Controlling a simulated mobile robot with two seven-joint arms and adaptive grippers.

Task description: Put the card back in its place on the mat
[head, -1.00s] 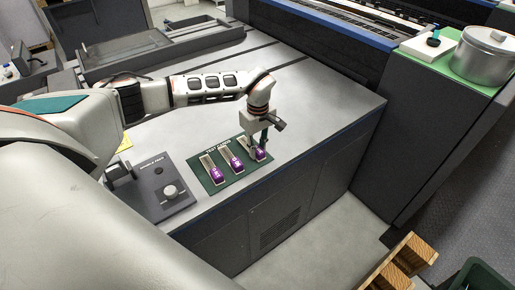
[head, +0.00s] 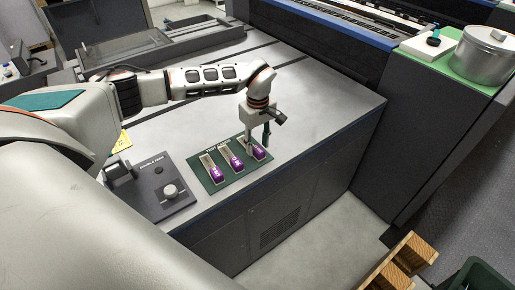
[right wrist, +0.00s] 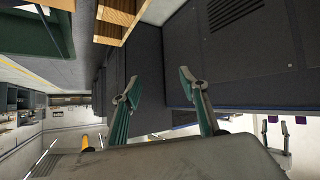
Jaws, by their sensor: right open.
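The dark green mat (head: 207,182) lies near the front edge of the grey machine top in the head view. Three purple-and-pale cards rest side by side on it: the left card (head: 215,173), the middle card (head: 236,162) and the right card (head: 259,154). My left gripper (head: 259,147) is just above the right card, pointing down, with its fingers apart. The fingers partly hide the far end of that card, and I cannot tell whether they touch it. My right gripper (right wrist: 160,84) is open and empty in the right wrist view, away from the mat.
A dark control box with a knob (head: 170,191) stands left of the mat. A steel pot (head: 483,55) sits on a green surface at the far right. The machine top right of the mat is clear. A wooden crate (head: 402,262) stands low at front right.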

